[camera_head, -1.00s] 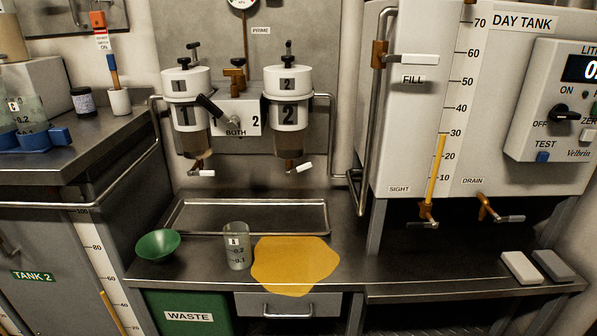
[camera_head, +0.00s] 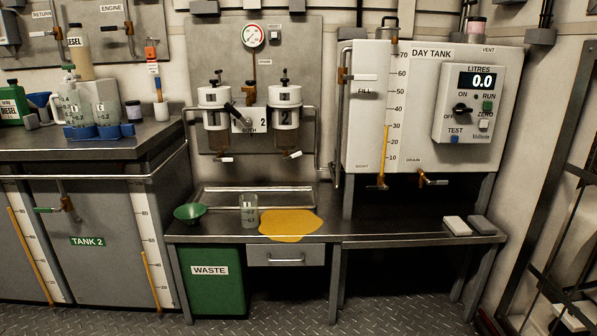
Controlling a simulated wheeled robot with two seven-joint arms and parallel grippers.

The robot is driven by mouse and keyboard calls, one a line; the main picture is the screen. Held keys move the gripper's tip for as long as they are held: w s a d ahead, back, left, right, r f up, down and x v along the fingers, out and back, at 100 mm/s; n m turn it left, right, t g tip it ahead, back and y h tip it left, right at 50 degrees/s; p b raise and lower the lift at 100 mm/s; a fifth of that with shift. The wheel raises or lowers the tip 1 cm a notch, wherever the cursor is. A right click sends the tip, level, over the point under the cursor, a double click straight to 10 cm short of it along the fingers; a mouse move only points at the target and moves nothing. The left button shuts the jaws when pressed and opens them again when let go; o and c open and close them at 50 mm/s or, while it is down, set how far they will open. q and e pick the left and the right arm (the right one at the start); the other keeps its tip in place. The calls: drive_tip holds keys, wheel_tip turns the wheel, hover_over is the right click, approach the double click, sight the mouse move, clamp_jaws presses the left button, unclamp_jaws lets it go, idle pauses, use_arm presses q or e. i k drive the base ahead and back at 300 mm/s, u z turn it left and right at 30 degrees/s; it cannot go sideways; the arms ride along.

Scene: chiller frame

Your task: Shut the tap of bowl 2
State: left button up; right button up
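Bowl 2 (camera_head: 285,117) is the right one of two filter bowls on the grey wall panel, with a white head marked 2 and a darker clear lower part. Its tap (camera_head: 293,154) is at the bottom, with a white-tipped lever slanting up to the right. Bowl 1 (camera_head: 215,120) hangs to its left, with a white-tipped tap lever (camera_head: 223,159) lying nearly level. A black-handled selector (camera_head: 238,117) sits between them, by the word BOTH. Neither of my grippers shows in the head view.
A yellow puddle (camera_head: 290,225) lies on the bench below bowl 2. A metal tray (camera_head: 252,190) lies behind. The day tank (camera_head: 365,120) is to the right. Floor in front is clear.

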sight(300, 153)
drive_tip(key=u, duration=0.65)
drive_tip(key=i, duration=0.5)
drive_tip(key=u, duration=0.25)
